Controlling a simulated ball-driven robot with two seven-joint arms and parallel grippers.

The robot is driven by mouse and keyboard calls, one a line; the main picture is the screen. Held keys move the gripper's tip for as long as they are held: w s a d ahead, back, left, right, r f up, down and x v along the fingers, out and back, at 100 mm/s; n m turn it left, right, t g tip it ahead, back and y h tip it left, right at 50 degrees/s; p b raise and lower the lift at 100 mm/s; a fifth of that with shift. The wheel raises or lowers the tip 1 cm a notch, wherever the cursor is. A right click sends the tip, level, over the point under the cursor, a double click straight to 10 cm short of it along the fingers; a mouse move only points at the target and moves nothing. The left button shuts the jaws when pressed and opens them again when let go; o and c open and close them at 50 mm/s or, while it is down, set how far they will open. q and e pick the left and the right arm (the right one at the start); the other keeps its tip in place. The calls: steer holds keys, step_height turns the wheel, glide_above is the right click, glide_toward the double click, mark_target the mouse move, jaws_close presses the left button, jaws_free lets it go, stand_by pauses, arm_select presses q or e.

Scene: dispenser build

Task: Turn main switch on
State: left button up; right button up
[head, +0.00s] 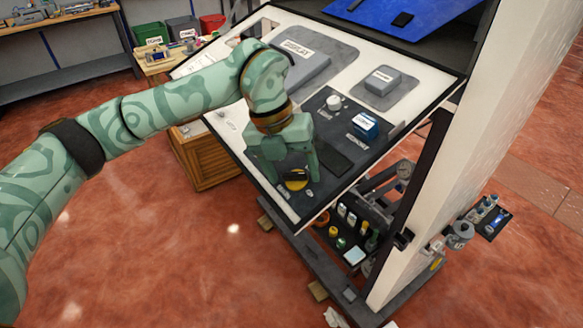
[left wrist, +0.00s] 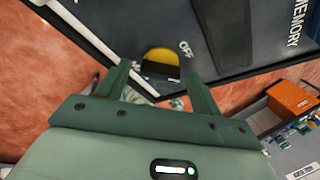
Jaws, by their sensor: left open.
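The main switch is a round yellow knob (head: 296,182) low on the dark section of the sloped panel (head: 228,128). The yellow knob (left wrist: 160,57) also shows in the left wrist view, with a dark bar across it and the label OFF (left wrist: 186,48) beside it. My left gripper (head: 292,172) is open, with its fingers reaching toward the knob from above. In the left wrist view my left gripper (left wrist: 157,85) has its two fingers spread on either side of the knob. I cannot tell whether they touch it. My right gripper is not in view.
The panel also carries a block marked DISPLAY (head: 300,62), a blue MEMORY block (head: 365,125), a white knob (head: 334,102) and a small grey box (head: 383,80). A wooden crate (head: 205,160) stands under the panel. Shelves with small parts (head: 350,225) lie below right.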

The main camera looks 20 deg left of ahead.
arm_select(q)
steer(key=shift+c, duration=0.3)
steer(key=c, duration=0.9)
steer(key=shift+r+m, duration=0.1)
steer(key=shift+m, duration=0.2)
steer(key=m+y+p, duration=0.1)
steer(key=m+p, duration=0.1)
steer(key=shift+r+m, duration=0.1)
steer(key=shift+m, duration=0.2)
steer(key=m, duration=0.3)
steer(key=shift+y+p, duration=0.35)
steer(key=shift+y, duration=0.05)
steer(key=shift+d+m+t, duration=0.1)
steer(key=shift+m+t, duration=0.3)
steer(key=shift+m, duration=0.7)
steer(key=shift+y, duration=0.3)
